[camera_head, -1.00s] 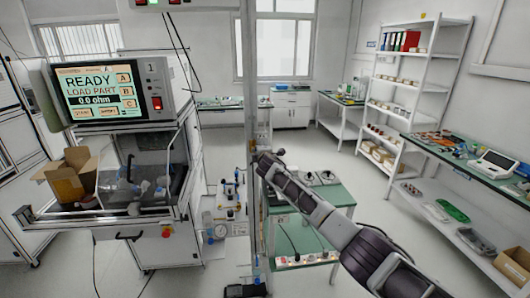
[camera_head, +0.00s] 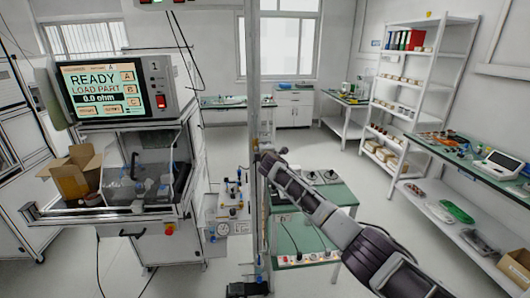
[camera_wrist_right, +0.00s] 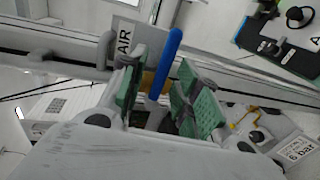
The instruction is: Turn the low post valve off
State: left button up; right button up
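A valve with a blue lever (camera_wrist_right: 165,62) and a brass-coloured body shows in the right wrist view, beside a grey post with an AIR label. My right gripper (camera_wrist_right: 163,95) is open, with its green pads on either side of the lever. The lever stands nearer the left pad; I cannot tell whether they touch. In the head view my right gripper (camera_head: 263,158) is at the tall post (camera_head: 253,110) and hides the valve there. A small blue part (camera_head: 258,264) shows low on the post, too small to identify. My left gripper is out of view.
The test cabinet with its screen (camera_head: 100,88) stands left of the post. A panel with a gauge (camera_head: 223,229) and fittings is close by on the left. A green-topped table (camera_head: 338,193) stands right behind my right arm. Open floor lies in the middle.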

jog(key=shift+s, duration=0.3)
jog(key=s+r, duration=0.2)
jog(key=s, duration=0.9)
jog(key=shift+d+r, duration=0.15)
jog(key=shift+d, duration=0.05)
dwell(0.8)
jog(key=shift+s, duration=0.1)
dwell(0.4)
